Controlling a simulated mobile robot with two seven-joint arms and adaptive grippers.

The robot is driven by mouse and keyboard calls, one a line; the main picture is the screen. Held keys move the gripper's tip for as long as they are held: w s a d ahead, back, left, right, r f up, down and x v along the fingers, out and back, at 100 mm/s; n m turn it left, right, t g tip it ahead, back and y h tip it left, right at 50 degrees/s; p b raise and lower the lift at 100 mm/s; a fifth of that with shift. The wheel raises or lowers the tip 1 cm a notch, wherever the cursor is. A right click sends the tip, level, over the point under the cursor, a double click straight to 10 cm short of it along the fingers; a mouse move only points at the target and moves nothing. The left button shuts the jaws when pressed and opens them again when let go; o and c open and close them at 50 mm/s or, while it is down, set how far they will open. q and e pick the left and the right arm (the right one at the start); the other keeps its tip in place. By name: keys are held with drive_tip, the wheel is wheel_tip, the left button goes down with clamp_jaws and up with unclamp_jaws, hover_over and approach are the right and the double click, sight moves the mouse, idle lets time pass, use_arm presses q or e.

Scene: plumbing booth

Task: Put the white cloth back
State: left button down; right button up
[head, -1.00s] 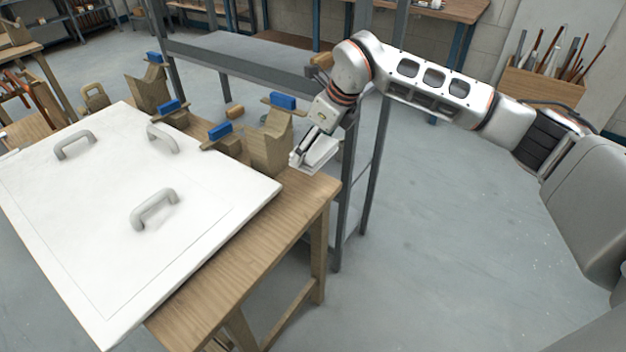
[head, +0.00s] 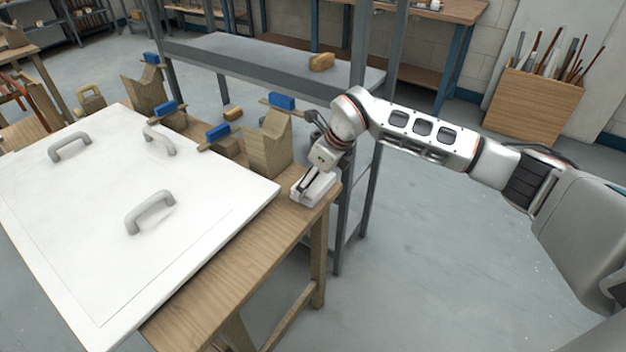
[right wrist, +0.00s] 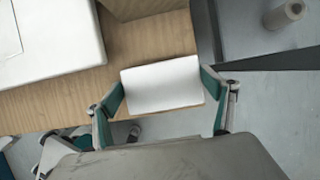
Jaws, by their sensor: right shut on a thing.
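The white cloth (right wrist: 160,86) is a folded flat rectangle between the two fingers of my right gripper (right wrist: 165,88) in the right wrist view. The fingers close on its two short sides. In the head view the cloth (head: 322,190) is at the right corner of the wooden workbench (head: 235,262), partly hidden by my right gripper (head: 312,183). It is at or just above the bench top; I cannot tell whether it touches. My left gripper is not in view.
A large white board (head: 95,215) with grey handles covers most of the bench. Wooden V-blocks (head: 268,148) with blue-topped clamps stand behind the cloth. A grey metal shelf rack (head: 250,65) stands close behind, with a brown block (head: 321,61) on it. Floor at right is clear.

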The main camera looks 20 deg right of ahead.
sight(322, 184)
drive_tip(key=o, duration=1)
drive_tip(key=shift+f, duration=0.15)
drive_tip(key=shift+c, duration=0.2)
drive_tip(key=p+v, duration=0.1)
drive_tip(key=v, duration=0.6)
drive_tip(key=shift+w, duration=0.15)
drive_tip(key=p+v, duration=0.1)
drive_tip(key=v, duration=0.4)
